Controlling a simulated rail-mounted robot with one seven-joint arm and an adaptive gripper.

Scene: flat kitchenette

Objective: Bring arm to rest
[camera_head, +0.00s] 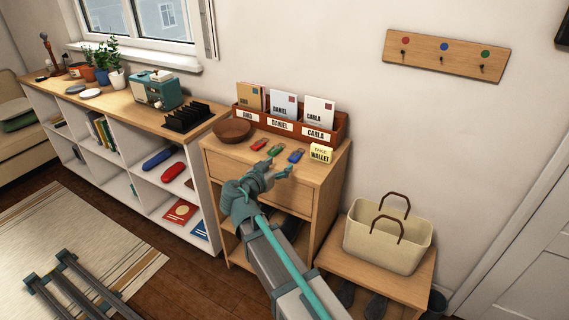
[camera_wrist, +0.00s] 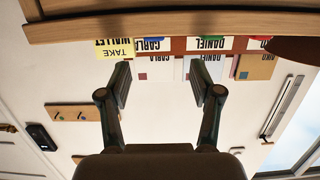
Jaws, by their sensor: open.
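My gripper (camera_head: 278,169) is in front of the small wooden cabinet (camera_head: 225,162), near its top front edge. In the wrist view my gripper (camera_wrist: 160,82) has its two fingers spread well apart, with nothing between them. My arm reaches up to it from the bottom of the head view. The wrist view is upside down, with the cabinet's edge (camera_wrist: 150,27) along the top of the picture.
On the cabinet are a bowl (camera_head: 232,131), red (camera_head: 259,144), green (camera_head: 275,151) and blue (camera_head: 296,156) tags, a wallet note (camera_head: 321,154) and a letter rack (camera_head: 340,138). A basket (camera_head: 380,242) stands right; a hook board (camera_head: 445,56) hangs above. Open floor (camera_head: 160,280) lies left.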

